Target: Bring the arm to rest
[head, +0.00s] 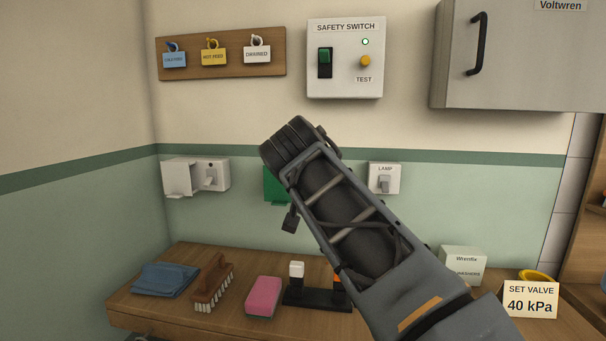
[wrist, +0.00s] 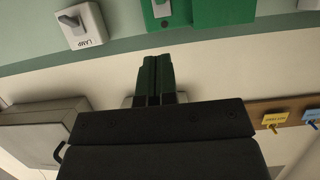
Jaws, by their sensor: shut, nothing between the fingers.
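My arm (head: 345,215) reaches up from the lower right across the middle of the head view, in front of the wall. Its far end is raised below the safety switch box (head: 344,80), and my gripper's fingers do not show there. In the wrist view my gripper (wrist: 157,62) has its two dark fingers side by side, shut and empty. The fingers appear clear of the wall fittings.
A grey cabinet (head: 520,60) juts from the wall at upper right. The lamp switch (head: 384,178) and a partly hidden green fitting (head: 274,186) flank my arm. Below, the wooden counter (head: 190,325) holds a blue cloth (head: 165,280), brush (head: 214,284) and pink sponge (head: 263,297).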

